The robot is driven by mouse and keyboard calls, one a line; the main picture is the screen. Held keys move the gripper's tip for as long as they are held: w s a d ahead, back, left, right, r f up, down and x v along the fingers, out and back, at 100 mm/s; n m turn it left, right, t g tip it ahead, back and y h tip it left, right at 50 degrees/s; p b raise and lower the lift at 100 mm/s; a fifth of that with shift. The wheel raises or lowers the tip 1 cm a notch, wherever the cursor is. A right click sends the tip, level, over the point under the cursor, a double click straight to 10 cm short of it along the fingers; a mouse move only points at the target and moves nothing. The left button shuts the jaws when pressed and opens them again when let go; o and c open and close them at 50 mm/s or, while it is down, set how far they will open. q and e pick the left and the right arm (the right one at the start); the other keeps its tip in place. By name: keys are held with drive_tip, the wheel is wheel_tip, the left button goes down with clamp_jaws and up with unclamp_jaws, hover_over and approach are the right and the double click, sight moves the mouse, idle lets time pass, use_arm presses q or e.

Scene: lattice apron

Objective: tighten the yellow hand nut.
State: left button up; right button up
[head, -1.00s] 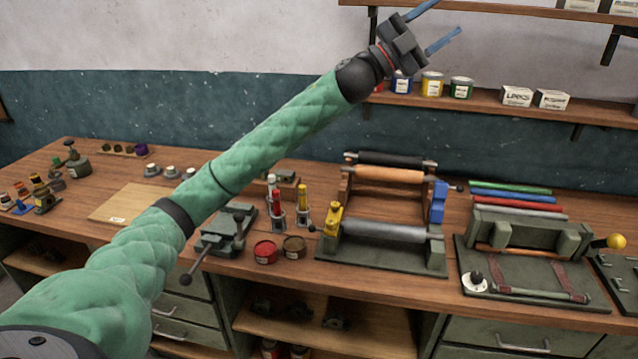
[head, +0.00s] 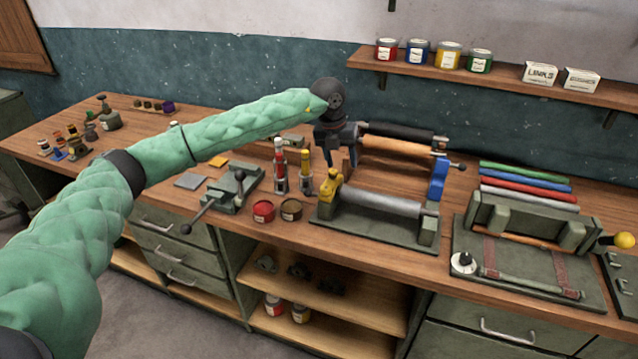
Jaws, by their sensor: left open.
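A yellow part (head: 328,193), which looks like the hand nut with its yellow end block, is at the left end of the roller press (head: 375,230) on the bench. A blue end block (head: 438,180) stands at the press's right end. My left gripper (head: 340,158) points down just above and behind the yellow part, at the left ends of the upper rollers. It is open; its fingertips are small and partly lost against the press. I cannot tell whether it touches anything. My right gripper is not in view.
Red and brown tins (head: 263,211) and upright tubes (head: 280,168) stand left of the press, beside a green vise-like tool (head: 235,187). Coloured rods (head: 525,180) and another green press (head: 530,225) are to the right. A wall shelf (head: 500,82) with tins and boxes hangs above.

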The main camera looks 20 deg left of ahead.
sight(326, 187)
use_arm(q)
drive_tip(key=a, duration=0.1)
drive_tip(key=s+a+y, duration=0.1)
drive_tip(key=s+a+n+g+y, duration=0.1)
drive_tip(key=a, duration=0.1)
drive_tip(key=shift+f, duration=0.25)
drive_tip(key=shift+d+f+n, duration=0.15)
drive_tip(key=shift+f+n, duration=0.05)
drive_tip(key=shift+n, duration=0.1)
wheel_tip(326, 187, down, 6)
drive_tip(key=p, duration=0.3)
drive_tip(key=shift+r+p, duration=0.1)
drive_tip(key=shift+p, duration=0.25)
drive_tip(key=shift+f, duration=0.75)
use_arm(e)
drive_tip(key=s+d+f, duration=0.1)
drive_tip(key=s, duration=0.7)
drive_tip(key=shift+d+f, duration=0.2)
